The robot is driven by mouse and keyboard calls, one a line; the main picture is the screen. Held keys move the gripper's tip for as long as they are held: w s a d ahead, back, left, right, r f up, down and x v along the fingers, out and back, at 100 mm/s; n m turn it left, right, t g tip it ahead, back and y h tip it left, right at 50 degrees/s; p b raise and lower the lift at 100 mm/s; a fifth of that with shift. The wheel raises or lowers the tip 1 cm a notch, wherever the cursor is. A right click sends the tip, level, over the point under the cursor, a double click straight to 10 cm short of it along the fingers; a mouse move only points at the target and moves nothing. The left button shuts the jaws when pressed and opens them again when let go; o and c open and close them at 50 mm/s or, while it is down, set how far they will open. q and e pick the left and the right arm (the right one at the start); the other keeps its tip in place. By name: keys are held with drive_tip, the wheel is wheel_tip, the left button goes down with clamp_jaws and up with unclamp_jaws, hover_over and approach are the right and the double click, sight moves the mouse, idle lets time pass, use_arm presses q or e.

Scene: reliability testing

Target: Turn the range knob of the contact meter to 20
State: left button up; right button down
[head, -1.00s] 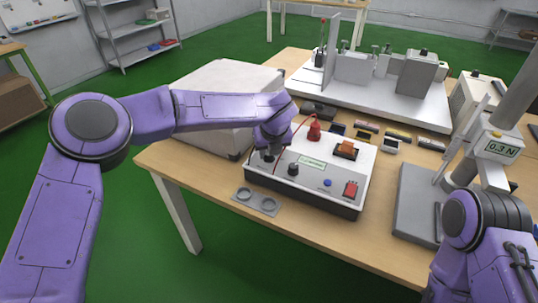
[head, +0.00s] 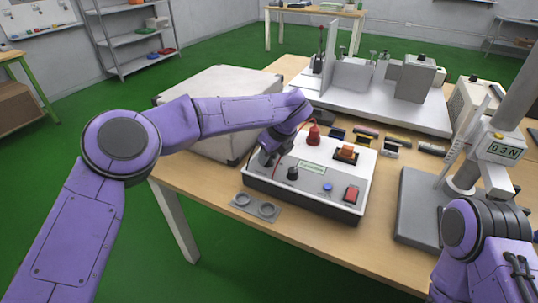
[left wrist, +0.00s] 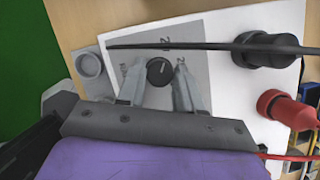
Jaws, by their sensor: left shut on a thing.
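The contact meter (head: 335,173) is a white-topped box with a black base on the wooden table. Its range knob (left wrist: 159,71) is small, round and black with a white pointer line, on a grey dial plate (left wrist: 200,57) in the left wrist view. The plate bears printed numbers, partly hidden by the fingers and a dark lead; I cannot read them all. My left gripper (head: 267,157) reaches down over the meter's left end and hides the knob in the head view. Its fingers (left wrist: 158,78) are on both sides of the knob, shut on it. My right gripper is out of view.
A black post (left wrist: 268,50) and a red post (left wrist: 290,108) stand close beside the knob. A grey plate with two round cups (head: 256,207) lies before the meter. A pale case (head: 215,95) stands behind my left arm, and a force stand (head: 415,205) at right.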

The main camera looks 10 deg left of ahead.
use_arm(q)
drive_tip(key=shift+f, duration=0.1)
drive_tip(key=o, duration=1)
drive_tip(key=v, duration=1)
drive_tip(key=shift+d+r, duration=0.2)
drive_tip(key=shift+r, duration=0.05)
